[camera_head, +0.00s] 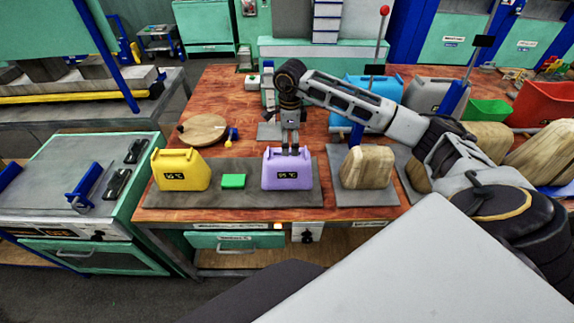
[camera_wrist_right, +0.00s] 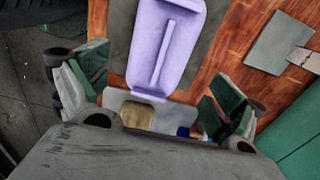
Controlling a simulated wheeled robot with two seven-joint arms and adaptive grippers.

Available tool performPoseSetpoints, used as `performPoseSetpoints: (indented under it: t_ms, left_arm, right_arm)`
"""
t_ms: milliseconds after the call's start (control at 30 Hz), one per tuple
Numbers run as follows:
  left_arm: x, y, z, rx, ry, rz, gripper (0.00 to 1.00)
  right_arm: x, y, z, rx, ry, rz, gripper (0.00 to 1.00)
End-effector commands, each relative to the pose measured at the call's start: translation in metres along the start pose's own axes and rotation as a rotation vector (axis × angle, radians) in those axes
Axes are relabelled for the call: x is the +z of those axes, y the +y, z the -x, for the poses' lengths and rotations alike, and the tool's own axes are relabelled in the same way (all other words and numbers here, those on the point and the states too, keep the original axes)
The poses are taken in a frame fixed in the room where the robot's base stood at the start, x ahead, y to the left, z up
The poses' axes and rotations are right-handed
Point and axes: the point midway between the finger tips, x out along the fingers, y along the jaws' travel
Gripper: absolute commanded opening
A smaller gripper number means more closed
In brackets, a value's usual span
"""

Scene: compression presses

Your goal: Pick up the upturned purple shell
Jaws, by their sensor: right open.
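The purple shell (camera_head: 287,171) sits on a dark grey mat (camera_head: 212,198) on the wooden table, with a small black display on its front. My right gripper (camera_head: 290,146) is directly above it, pointing down, fingers open. In the right wrist view the purple shell (camera_wrist_right: 166,45) shows its top with a long raised ridge. It lies ahead of the open right gripper (camera_wrist_right: 157,88), between the lines of its two fingers. Whether the fingertips touch the shell I cannot tell. My left gripper is not in view.
A yellow shell (camera_head: 181,169) and a green block (camera_head: 233,181) share the mat at left. A wood-textured shell (camera_head: 366,167) stands on another mat at right. A round wooden disc (camera_head: 203,129) lies behind the yellow shell. A blue shell (camera_head: 372,91) stands behind my right forearm.

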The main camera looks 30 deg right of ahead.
Motion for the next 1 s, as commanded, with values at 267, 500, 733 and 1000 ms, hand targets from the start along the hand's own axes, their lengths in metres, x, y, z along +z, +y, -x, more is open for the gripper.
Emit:
performPoseSetpoints:
  t_ms: [267, 500, 733, 1000]
  left_arm:
    - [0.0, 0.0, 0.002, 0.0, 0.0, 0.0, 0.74]
    - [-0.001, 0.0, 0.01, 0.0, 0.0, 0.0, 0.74]
    - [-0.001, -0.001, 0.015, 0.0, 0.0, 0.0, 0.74]
    - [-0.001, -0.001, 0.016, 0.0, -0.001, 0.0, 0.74]
  right_arm:
    - [0.0, 0.001, -0.003, 0.002, 0.001, 0.0, 0.95]
    - [0.003, 0.002, -0.022, 0.004, 0.002, 0.0, 0.95]
    - [0.004, 0.002, -0.046, 0.003, 0.001, -0.001, 0.95]
    - [0.004, 0.001, -0.052, 0.001, 0.001, 0.0, 0.95]
